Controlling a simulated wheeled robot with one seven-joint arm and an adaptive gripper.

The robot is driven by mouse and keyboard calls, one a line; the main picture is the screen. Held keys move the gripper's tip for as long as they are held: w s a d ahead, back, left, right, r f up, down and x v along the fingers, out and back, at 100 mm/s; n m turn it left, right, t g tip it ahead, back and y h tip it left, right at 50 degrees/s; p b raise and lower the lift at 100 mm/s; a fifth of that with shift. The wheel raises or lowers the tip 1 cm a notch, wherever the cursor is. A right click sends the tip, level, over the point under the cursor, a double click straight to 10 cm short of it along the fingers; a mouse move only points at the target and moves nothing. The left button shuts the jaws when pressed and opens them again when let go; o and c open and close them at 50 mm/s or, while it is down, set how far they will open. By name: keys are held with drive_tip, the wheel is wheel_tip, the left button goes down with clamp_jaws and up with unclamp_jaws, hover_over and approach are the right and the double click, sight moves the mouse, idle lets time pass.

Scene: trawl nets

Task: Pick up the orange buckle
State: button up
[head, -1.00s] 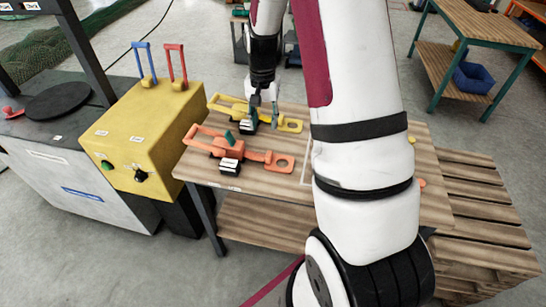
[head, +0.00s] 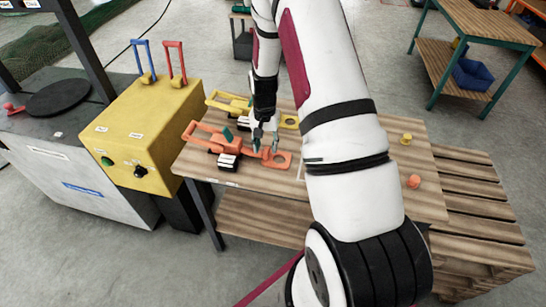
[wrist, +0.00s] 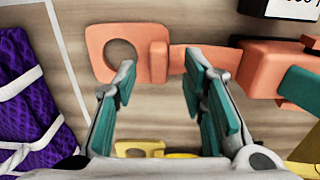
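An orange buckle assembly lies on the wooden table. Its flat plate with a round hole (head: 282,160) is at the right end, and its body and raised loop handle (head: 208,131) are to the left. In the wrist view the holed plate (wrist: 98,48) is at top centre, with a raised block (wrist: 159,62) and a strap running right to the thicker body. My gripper (head: 265,146) is open above the strap end. In the wrist view its fingertips (wrist: 161,72) are spread either side of the raised block. I cannot tell the remaining height or any contact.
A yellow assembly (head: 232,104) lies just behind, partly hidden by my arm. A purple net bundle with white rope (wrist: 28,90) shows at left in the wrist view. A small yellow piece (head: 406,138) and orange piece (head: 413,182) sit at the table's right. A yellow box (head: 140,145) stands left.

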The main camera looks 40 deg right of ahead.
sight(277, 156)
drive_tip(key=shift+d+f, duration=0.1)
drive_tip(key=shift+f, duration=1.3)
clamp_jaws()
